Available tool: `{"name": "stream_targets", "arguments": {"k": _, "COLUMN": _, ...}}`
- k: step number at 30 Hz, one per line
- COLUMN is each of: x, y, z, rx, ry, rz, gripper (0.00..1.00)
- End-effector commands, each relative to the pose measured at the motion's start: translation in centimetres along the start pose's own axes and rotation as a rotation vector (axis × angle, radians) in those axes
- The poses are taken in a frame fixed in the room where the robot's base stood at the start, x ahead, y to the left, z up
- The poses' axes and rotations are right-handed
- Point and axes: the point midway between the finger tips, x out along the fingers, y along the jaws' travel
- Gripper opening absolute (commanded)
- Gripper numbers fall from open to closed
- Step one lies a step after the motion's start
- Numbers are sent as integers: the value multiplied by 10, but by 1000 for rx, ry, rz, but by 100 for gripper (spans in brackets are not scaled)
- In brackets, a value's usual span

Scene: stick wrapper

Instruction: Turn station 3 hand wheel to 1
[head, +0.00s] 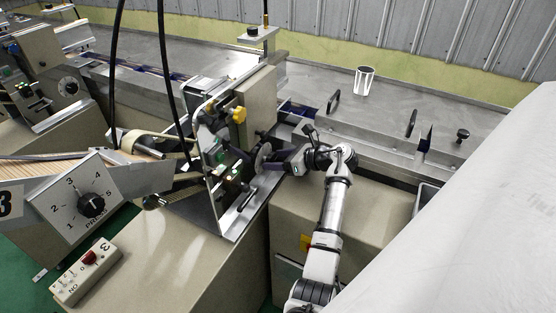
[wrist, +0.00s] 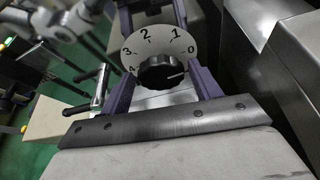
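In the wrist view a white round dial (wrist: 128,47) with the numbers 0 to 4 visible faces me, with a black knurled knob (wrist: 160,73) at its centre. The white line on the knob points right, close to 0. My gripper (wrist: 162,72) has its two purple fingers apart, one on each side of the knob; a narrow gap seems to show on each side. In the head view my gripper (head: 277,161) is at a grey disc (head: 263,156) beside the upright machine plate. The disc's numbers cannot be read there.
A control box (head: 87,271) with a red button stands below. A metal cup (head: 364,81) stands on the table behind. A lever handle (wrist: 87,98) is close left of my gripper.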

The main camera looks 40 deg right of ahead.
Motion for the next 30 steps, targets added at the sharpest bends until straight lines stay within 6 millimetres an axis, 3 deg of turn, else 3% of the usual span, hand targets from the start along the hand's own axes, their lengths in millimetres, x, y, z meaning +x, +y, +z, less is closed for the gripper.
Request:
{"name": "stream_targets", "arguments": {"k": 2, "x": 0, "y": 0, "z": 0, "rx": -1, "ry": 0, "rz": 0, "gripper": 73}}
{"name": "stream_targets", "arguments": {"k": 14, "x": -9, "y": -1, "z": -1, "rx": -2, "ry": -2, "rz": -4, "gripper": 73}}
{"name": "stream_targets", "arguments": {"k": 30, "x": -118, "y": -1, "z": -3, "rx": -3, "ry": 1, "rz": -4, "gripper": 73}}
